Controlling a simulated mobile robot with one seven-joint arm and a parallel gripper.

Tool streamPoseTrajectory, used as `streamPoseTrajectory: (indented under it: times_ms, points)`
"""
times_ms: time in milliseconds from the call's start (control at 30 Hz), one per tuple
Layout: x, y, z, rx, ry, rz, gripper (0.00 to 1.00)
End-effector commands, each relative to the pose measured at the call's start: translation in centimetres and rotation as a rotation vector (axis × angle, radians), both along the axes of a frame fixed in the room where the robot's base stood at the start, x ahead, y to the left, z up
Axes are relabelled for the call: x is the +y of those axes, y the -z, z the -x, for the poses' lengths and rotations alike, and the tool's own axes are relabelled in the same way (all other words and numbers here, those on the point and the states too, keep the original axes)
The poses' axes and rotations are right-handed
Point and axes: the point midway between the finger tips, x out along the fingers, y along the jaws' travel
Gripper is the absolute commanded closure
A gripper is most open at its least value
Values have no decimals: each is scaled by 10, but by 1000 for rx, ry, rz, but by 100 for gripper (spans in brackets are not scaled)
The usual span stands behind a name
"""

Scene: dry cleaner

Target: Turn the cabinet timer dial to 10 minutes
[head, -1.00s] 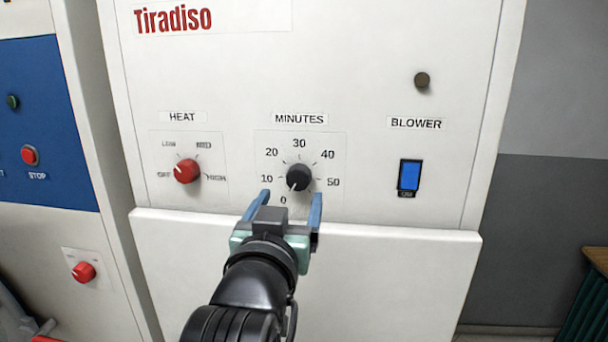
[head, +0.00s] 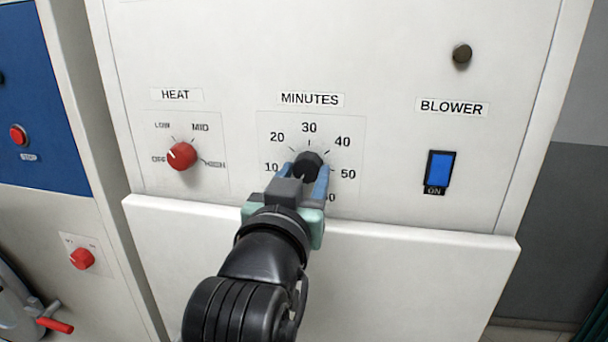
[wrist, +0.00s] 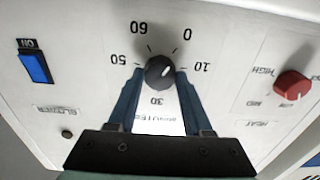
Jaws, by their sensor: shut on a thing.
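The black timer dial (head: 309,161) is on the white cabinet panel under the MINUTES label (head: 310,99). My gripper (head: 305,174) is shut on this dial, with one blue finger on each side. The wrist view shows the dial (wrist: 159,72) upside down between the two fingertips (wrist: 159,78). A small pale mark on its face seems to point toward the 0 side of the scale; its exact angle is hard to read. The 10 mark (wrist: 202,68) is visible just beside the fingers. In the head view my gripper partly hides the lower scale.
A red HEAT knob (head: 181,156) is left of the dial, and a blue BLOWER switch (head: 440,169) is to the right. A ledge (head: 400,240) juts out below the dial. A neighbouring machine with a blue panel (head: 40,100) stands at the left.

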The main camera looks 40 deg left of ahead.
Motion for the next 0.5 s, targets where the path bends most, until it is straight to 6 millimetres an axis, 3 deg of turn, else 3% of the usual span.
streamPoseTrajectory:
  times_ms: [33,200,233,500]
  points:
    - [0,0,0,1,0,1,67]
    - [0,0,0,1,0,1,98]
    - [0,0,0,1,0,1,100]
    - [0,1,-1,13,0,-19,100]
